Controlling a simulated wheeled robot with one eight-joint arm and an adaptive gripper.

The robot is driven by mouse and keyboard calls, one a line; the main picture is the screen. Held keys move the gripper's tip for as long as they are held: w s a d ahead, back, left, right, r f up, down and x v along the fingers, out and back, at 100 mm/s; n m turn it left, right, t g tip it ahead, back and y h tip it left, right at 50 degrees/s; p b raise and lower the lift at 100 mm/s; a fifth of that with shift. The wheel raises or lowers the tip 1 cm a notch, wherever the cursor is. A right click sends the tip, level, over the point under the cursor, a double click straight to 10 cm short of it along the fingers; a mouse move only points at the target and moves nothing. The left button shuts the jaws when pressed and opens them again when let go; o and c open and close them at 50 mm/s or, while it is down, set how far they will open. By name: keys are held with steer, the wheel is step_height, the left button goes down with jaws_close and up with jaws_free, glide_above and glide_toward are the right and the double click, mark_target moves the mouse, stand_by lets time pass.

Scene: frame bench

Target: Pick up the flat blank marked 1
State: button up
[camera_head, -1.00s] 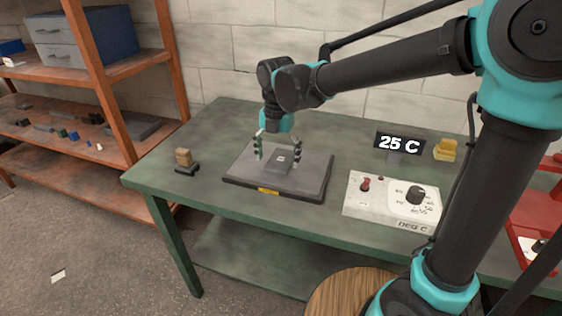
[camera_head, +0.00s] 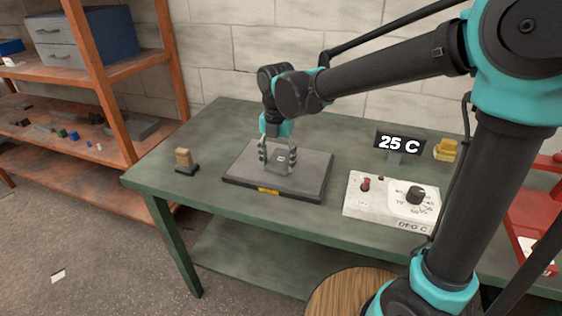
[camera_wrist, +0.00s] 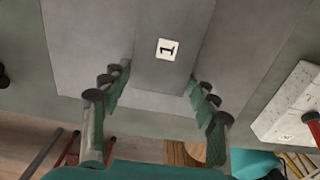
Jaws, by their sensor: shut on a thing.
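The flat grey blank marked 1 (camera_wrist: 150,62) lies on a dark grey plate (camera_wrist: 85,40) in the wrist view. Its white label with a black 1 faces the wrist camera. In the head view the blank (camera_head: 281,158) sits on the plate (camera_head: 313,180), partly hidden by my fingers. My gripper (camera_head: 276,163) is down over the plate, shut on the blank from both sides. In the wrist view the gripper's green fingers (camera_wrist: 155,95) stand at the blank's two long sides. I see no clear gap under the blank.
The plate lies on a green bench (camera_head: 225,130). A small wooden block on a dark base (camera_head: 185,160) stands to the left. A control box (camera_head: 390,200), a 25 C display (camera_head: 399,142) and a yellow object (camera_head: 446,149) are to the right. Orange shelves (camera_head: 97,70) stand at left.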

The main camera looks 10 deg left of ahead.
steer(key=shift+c, duration=0.7)
steer(key=shift+r, duration=0.15)
